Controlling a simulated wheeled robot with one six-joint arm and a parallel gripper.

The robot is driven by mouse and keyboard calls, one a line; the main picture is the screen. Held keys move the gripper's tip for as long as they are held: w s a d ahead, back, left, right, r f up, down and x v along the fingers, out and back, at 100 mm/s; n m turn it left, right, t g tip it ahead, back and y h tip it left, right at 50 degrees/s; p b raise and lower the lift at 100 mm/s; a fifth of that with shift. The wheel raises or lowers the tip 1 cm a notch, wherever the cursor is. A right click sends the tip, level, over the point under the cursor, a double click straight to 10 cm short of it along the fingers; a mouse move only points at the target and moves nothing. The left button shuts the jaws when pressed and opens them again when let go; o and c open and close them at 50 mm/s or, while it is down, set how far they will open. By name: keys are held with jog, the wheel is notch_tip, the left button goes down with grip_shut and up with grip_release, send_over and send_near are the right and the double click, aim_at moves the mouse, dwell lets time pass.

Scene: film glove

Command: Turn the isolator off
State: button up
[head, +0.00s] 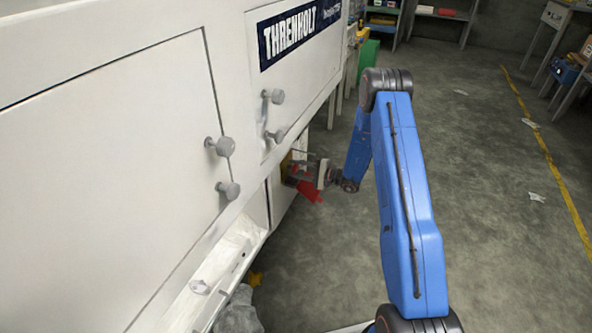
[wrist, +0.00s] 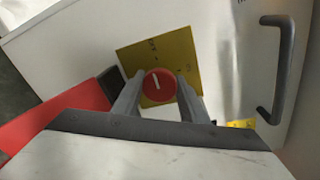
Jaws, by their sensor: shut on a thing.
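The isolator is a round red knob (wrist: 158,84) with a white mark line, on a yellow plate (wrist: 179,55) fixed to a white panel. In the wrist view the white line stands nearly upright, leaning slightly left at its top. My gripper (wrist: 156,88) has one finger on each side of the knob and is shut on it. In the head view my gripper (head: 305,172) is at the side of the white cabinet, beyond the knobbed doors. The knob itself cannot be made out there. The small lettering on the plate is unreadable.
A grey handle (wrist: 282,70) stands out from the panel, right of the plate. A red part (wrist: 60,118) lies left of my gripper; a red thing (head: 309,192) also hangs below it in the head view. The white cabinet (head: 100,150) fills the left. Open floor (head: 480,200) lies right.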

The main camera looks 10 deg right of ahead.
jog(key=shift+s+f, duration=0.1)
jog(key=shift+f, duration=0.05)
jog(key=o, duration=1)
jog(key=shift+o, duration=0.2)
jog(key=shift+s+d, duration=0.1)
jog(key=shift+d, duration=0.2)
jog(key=v, duration=1.6)
jog(key=shift+s+d+r, duration=0.25)
